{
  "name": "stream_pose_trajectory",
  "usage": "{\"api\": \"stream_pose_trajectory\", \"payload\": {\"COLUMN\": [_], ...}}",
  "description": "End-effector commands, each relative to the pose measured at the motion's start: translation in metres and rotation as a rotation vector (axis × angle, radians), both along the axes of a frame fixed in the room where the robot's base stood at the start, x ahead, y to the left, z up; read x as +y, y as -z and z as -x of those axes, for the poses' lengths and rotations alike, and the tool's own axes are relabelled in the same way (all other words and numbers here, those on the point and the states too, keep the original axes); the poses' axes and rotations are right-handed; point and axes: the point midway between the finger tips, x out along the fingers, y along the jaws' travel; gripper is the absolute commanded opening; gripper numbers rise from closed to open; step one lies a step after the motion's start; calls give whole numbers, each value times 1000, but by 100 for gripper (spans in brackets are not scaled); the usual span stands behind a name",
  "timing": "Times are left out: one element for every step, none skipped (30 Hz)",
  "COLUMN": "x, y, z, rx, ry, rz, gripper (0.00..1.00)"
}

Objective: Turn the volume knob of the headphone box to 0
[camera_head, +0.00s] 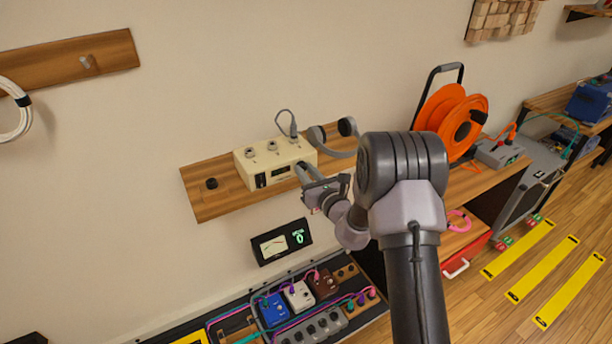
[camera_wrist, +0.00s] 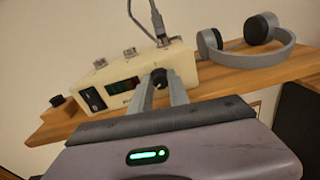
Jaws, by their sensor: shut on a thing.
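The headphone box (camera_head: 270,162) is a cream case on the wooden wall shelf, with jacks on top and a cable plugged into one of them. It also fills the upper middle of the wrist view (camera_wrist: 119,78). Its front has a black switch and a dark display (camera_wrist: 123,87) with faint green marks that I cannot read. My gripper (camera_wrist: 160,84) is at the right part of the front face, shut on the dark volume knob (camera_wrist: 159,77). In the head view my gripper (camera_head: 301,171) hides the knob, and its pointer setting cannot be told.
Grey headphones (camera_head: 338,138) lie on the shelf (camera_head: 205,201) just right of the box. A black knob (camera_head: 211,183) sits at the shelf's left end. Below are a meter panel (camera_head: 282,242) with a green 0 and a pedalboard (camera_head: 318,328). An orange cable reel (camera_head: 440,112) stands to the right.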

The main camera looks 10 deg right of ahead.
Motion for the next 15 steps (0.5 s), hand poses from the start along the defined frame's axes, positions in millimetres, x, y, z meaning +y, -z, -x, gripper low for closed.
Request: {"api": "stream_pose_trajectory", "payload": {"x": [0,0,0,0,0,1,1,1,1,1,1,1,1,1,1], "y": [3,3,2,2,2,3,3,3,2,2,2,2,2,2,2], "z": [0,0,0,0,1,1,1,1,1,1,1,1,1,1,1], "rx": [-8,-15,-23,-28,-34,-39,-43,-46,-52,-55,-58,-62,-64,-66,-68], "ry": [0,0,0,0,0,0,0,-1,-1,-1,-1,-1,-1,-1,-1], "rz": [29,48,72,88,105,123,138,149,165,175,184,196,202,209,216], "gripper": [0,0,0,0,0,0,0,0,0,0,0,0,0,0,0]}}
